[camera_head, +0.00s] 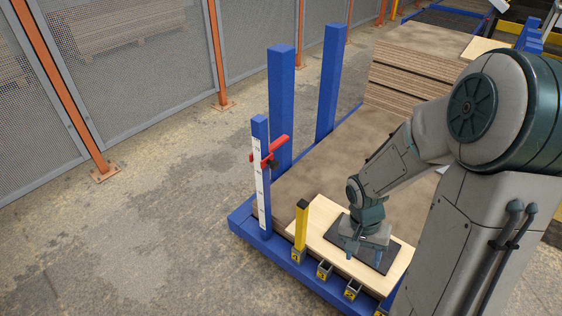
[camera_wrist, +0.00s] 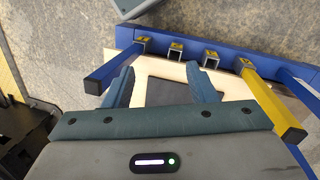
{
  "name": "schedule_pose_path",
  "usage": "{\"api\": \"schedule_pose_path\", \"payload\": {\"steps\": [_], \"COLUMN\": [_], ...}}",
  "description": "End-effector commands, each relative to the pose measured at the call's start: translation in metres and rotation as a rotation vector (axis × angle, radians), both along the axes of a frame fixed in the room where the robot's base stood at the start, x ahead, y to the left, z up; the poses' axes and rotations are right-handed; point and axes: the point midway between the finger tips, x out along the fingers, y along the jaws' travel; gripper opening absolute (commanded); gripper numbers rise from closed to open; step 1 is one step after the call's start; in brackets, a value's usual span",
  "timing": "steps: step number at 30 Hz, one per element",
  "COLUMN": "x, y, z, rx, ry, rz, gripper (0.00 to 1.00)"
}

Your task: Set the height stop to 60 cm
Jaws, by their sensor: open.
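The height stop is a red clamp with a red handle (camera_head: 268,158) on a blue upright post (camera_head: 260,128) in the head view. A white scale strip (camera_head: 261,200) runs down the post's face; its numbers are too small to read, so I cannot tell the set height. The clamp sits in the upper part of the strip. My gripper (camera_head: 363,253) is open and empty, pointing down over a dark rectangle on a pale board, to the right of and lower than the clamp. In the wrist view my gripper's two fingers (camera_wrist: 162,88) are spread apart over that board. The stop is not in the wrist view.
A yellow post (camera_head: 301,228) stands between the stop and my gripper, in a row of numbered sockets (camera_head: 324,269). The pale board (camera_head: 320,215) lies on a brown-topped blue frame. Two tall blue posts (camera_head: 281,105) rise behind the stop. Floor to the left is clear.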

Motion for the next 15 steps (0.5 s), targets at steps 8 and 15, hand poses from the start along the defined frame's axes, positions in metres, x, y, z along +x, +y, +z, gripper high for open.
{"api": "schedule_pose_path", "payload": {"steps": [8, 15], "x": [0.004, 0.011], "y": [0.020, 0.058], "z": [-0.071, -0.113], "rx": [0.127, 0.304], "ry": [0.041, 0.054], "rz": [-0.189, -0.390], "gripper": [0.52, 0.52]}}
